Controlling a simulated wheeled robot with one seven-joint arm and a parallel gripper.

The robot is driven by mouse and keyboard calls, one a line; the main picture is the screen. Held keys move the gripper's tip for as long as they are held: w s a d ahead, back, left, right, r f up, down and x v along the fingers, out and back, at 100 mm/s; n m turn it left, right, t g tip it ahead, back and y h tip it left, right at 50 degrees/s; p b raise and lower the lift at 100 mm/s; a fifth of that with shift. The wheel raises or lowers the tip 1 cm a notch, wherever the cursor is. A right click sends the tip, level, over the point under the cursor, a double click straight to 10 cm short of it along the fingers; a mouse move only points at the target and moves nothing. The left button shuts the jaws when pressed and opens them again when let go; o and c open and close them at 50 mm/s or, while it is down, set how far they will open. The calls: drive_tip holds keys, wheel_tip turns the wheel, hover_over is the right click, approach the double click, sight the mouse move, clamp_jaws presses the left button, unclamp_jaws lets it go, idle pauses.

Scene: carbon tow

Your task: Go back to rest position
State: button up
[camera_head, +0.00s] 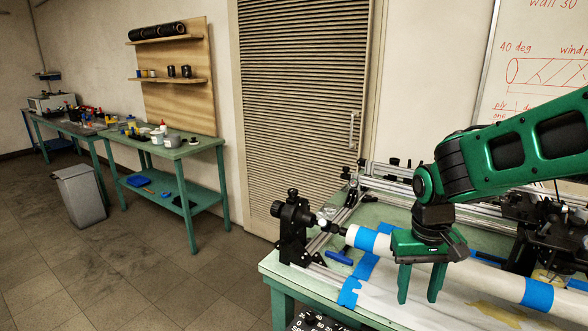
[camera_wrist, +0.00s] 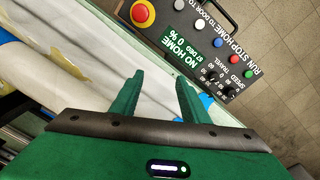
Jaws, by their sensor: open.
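My gripper (camera_head: 422,283) is green, with its two fingers spread apart and nothing between them. In the head view it points down in front of a white tube (camera_head: 485,275) wrapped with blue tape bands, over the front part of the green bench (camera_head: 283,272). The wrist view shows the open fingers (camera_wrist: 158,100) above a white sheet on the bench, close to its edge. The tube lies at the left of that view. My gripper hides part of the tube in the head view.
A control box (camera_wrist: 205,45) with a red stop button (camera_wrist: 143,13) sits beside the bench edge. A black chuck (camera_head: 293,225) holds the tube's left end. A grey bin (camera_head: 80,195) and green side tables (camera_head: 185,155) stand at the left. The floor between is clear.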

drive_tip(key=s+d+r+m, duration=0.1)
drive_tip(key=s+d+m, duration=0.1)
drive_tip(key=s+d, duration=0.5)
drive_tip(key=s+d+r+m, duration=0.2)
drive_tip(key=s+d, duration=0.5)
drive_tip(key=s, duration=0.4)
drive_tip(key=shift+s+m+y, duration=0.4)
drive_tip(key=shift+m, duration=0.4)
drive_tip(key=shift+d+r, duration=0.1)
drive_tip(key=shift+w+f, duration=0.25)
drive_tip(key=shift+w, duration=0.4)
